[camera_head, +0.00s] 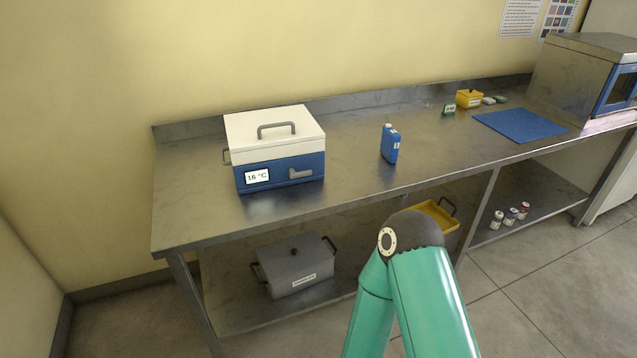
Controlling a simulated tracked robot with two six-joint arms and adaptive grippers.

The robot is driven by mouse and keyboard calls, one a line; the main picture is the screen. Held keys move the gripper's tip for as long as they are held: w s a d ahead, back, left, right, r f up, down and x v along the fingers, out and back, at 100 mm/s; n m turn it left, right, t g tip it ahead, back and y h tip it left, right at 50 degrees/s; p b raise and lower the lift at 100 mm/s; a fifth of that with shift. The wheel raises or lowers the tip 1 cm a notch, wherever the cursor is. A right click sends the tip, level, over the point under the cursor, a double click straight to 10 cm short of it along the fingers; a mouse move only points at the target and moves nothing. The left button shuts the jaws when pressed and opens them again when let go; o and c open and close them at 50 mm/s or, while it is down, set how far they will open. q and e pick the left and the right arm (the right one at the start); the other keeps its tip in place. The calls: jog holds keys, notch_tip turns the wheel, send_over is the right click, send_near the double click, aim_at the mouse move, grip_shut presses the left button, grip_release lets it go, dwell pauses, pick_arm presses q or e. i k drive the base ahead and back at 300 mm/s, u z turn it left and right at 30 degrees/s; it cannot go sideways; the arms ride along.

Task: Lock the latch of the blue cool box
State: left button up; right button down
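The blue cool box (280,172) stands on the left part of the steel table, with its white lid (273,132) down on the blue body. A grey handle sits on top of the lid. The latch (300,174) is a grey lever on the front face, lying roughly horizontal, to the right of a white "16 °C" label (257,177). Whether it is locked cannot be told. Neither gripper is in view. A green arm of mine with a dark joint rises at the bottom, in front of the table and apart from the box.
A blue bottle (390,144) stands right of the box on the steel table (350,193). A blue mat (520,124), a yellow box (469,98) and a steel incubator (588,75) are farther right. The lower shelf holds a grey lidded box (297,268), a yellow tray (436,214) and small vials (510,215).

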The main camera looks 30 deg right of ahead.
aim_at(293, 174)
jog(key=z, duration=0.55)
jog(key=i, duration=0.35)
jog(key=z, duration=0.35)
